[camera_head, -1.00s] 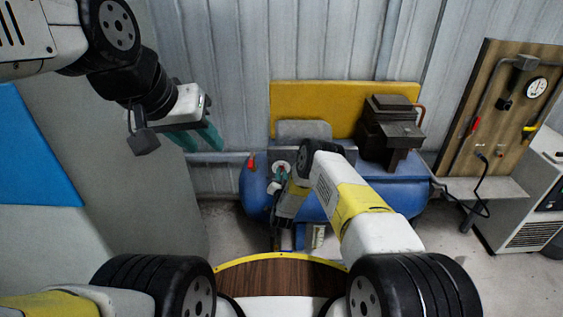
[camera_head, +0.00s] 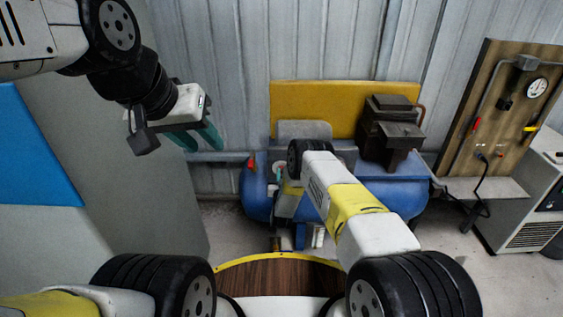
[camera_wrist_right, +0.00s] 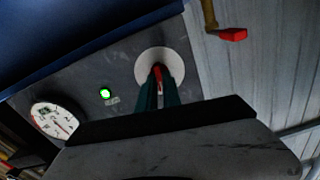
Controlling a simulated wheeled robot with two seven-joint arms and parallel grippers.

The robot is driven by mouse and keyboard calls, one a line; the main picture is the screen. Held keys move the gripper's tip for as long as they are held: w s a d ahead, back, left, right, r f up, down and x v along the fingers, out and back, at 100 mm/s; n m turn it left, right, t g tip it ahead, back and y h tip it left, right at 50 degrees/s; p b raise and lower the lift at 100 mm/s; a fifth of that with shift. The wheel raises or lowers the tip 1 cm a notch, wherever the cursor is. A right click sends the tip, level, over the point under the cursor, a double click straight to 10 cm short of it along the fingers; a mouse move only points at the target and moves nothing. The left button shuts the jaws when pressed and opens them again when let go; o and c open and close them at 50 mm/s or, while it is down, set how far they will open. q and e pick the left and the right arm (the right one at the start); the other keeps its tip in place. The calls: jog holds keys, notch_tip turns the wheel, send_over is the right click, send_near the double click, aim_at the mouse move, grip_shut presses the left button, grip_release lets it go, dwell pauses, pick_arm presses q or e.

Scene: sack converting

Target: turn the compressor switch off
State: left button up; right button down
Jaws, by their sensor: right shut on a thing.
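The compressor (camera_head: 400,193) has a blue tank and stands against the back wall. In the right wrist view its grey panel (camera_wrist_right: 80,78) carries a red switch handle (camera_wrist_right: 158,72) on a round pale plate (camera_wrist_right: 176,60). My right gripper (camera_wrist_right: 158,90) is shut on the red switch handle; its teal fingers hide part of it. In the head view my right arm covers most of the panel. A green lamp (camera_wrist_right: 105,93) on the panel is lit. My left gripper (camera_head: 205,138) is raised in the air at the left, its teal fingers apart and empty.
A dial gauge (camera_wrist_right: 55,121) sits on the panel beside the lamp. A red-ended lever (camera_wrist_right: 231,34) is close to the panel's edge. A wooden board (camera_head: 490,115) with a gauge and valves stands at the right, by a white cabinet (camera_head: 520,200).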

jog(key=shift+a+n, duration=0.15)
jog(key=shift+n, duration=3.55)
jog(key=c, duration=1.5)
grip_release()
jog(key=s, duration=0.8)
